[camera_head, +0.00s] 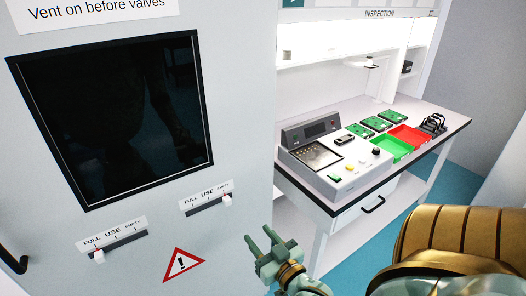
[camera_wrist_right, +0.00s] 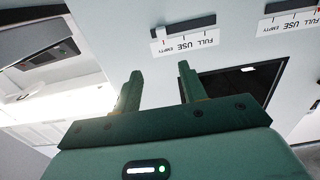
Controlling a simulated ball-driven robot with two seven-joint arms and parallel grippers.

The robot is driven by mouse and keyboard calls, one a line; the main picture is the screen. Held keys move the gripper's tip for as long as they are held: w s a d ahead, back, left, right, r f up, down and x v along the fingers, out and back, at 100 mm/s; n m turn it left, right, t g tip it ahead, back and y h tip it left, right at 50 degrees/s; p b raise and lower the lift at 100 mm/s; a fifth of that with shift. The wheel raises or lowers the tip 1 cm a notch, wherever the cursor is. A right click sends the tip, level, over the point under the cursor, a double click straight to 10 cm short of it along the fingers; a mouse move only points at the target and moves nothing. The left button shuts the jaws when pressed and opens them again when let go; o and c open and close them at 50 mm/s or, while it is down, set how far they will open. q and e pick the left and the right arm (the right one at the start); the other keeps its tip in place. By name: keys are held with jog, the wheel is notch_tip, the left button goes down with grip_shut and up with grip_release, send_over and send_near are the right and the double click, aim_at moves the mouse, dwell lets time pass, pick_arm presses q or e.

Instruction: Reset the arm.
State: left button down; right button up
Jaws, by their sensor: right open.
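My right gripper (camera_head: 264,243) shows at the bottom middle of the head view, in front of the white cabinet and left of my bronze arm. Its two green fingers are apart with nothing between them. In the right wrist view the open fingers (camera_wrist_right: 158,92) point at the cabinet front, which looks upside down there. The gripper is apart from the bench. My left gripper is not in view.
A white cabinet (camera_head: 240,120) with a dark window (camera_head: 110,115) and two sliders, (camera_head: 99,256) and (camera_head: 227,200), fills the left. At right, a bench holds a tester (camera_head: 335,160), green boards (camera_head: 377,124), a green tray (camera_head: 388,146) and a red tray (camera_head: 410,136).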

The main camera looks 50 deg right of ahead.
jog(key=shift+s, duration=0.2)
jog(key=shift+f, duration=0.15)
dwell(0.3)
jog(key=s+a+f+n+g+y, duration=0.1)
jog(key=s+a+f+g, duration=0.25)
jog(key=f, duration=0.65)
jog(key=s+a+f+n+g+y, duration=0.1)
jog(key=s+a+f+g+y, duration=0.3)
jog(key=f, duration=0.6)
jog(key=s+a+f+n+g+h, duration=0.15)
jog(key=s+f, duration=0.35)
jog(key=f, duration=0.5)
jog(key=s+f+n+g, duration=0.1)
jog(key=s+f+g, duration=0.3)
jog(key=s, duration=0.8)
jog(key=s+f+n+g, duration=0.2)
jog(key=s+f+g, duration=0.2)
jog(key=s, duration=0.9)
notch_tip(320, 180, down, 3)
jog(key=shift+a+f+y, duration=0.2)
jog(key=shift+a+y, duration=0.25)
